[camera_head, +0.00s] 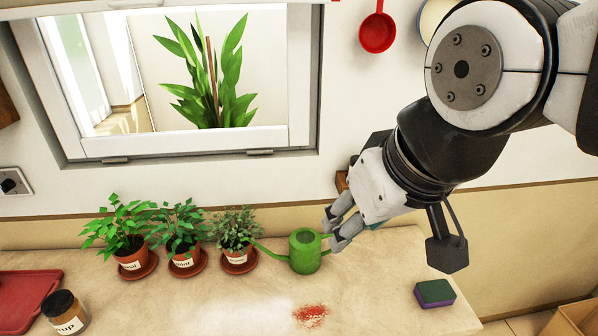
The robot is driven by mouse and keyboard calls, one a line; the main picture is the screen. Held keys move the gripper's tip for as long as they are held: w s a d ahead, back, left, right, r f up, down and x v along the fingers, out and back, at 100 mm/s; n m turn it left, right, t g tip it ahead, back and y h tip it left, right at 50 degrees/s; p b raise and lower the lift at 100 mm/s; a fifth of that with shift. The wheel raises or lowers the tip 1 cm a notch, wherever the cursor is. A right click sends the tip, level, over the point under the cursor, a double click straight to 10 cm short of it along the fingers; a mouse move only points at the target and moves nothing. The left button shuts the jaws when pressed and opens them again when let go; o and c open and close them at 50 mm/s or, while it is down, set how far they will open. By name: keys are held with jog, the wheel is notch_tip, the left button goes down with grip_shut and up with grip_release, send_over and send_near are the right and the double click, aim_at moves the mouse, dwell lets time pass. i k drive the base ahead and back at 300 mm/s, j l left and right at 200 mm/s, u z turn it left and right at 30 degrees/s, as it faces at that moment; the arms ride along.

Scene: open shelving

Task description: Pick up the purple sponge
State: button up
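The purple sponge (435,293) lies flat on the counter at the lower right, near the counter's right edge. It has a dark green top layer and a purple layer below. My gripper (333,229) is above the counter, up and to the left of the sponge and well apart from it. Its two fingers point down and left, with a gap between them, and nothing shows held there. The fingertips overlap the right side of a green watering can in the picture; I cannot tell whether they touch it.
The green watering can (305,256) stands left of my gripper. Potted plants (184,258) line the wall. A jar (64,312) and a red tray (22,300) are at the left. A red stain (311,315) marks the counter (220,305). The counter around the sponge is clear.

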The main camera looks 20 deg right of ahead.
aim_at(436, 293)
jog(key=j+z, duration=0.1)
jog(key=z, duration=0.65)
jog(key=j+z, duration=0.15)
jog(key=z, duration=0.6)
jog(key=k+j+z, duration=0.1)
jog(key=k+j, duration=0.25)
jog(key=j, duration=0.15)
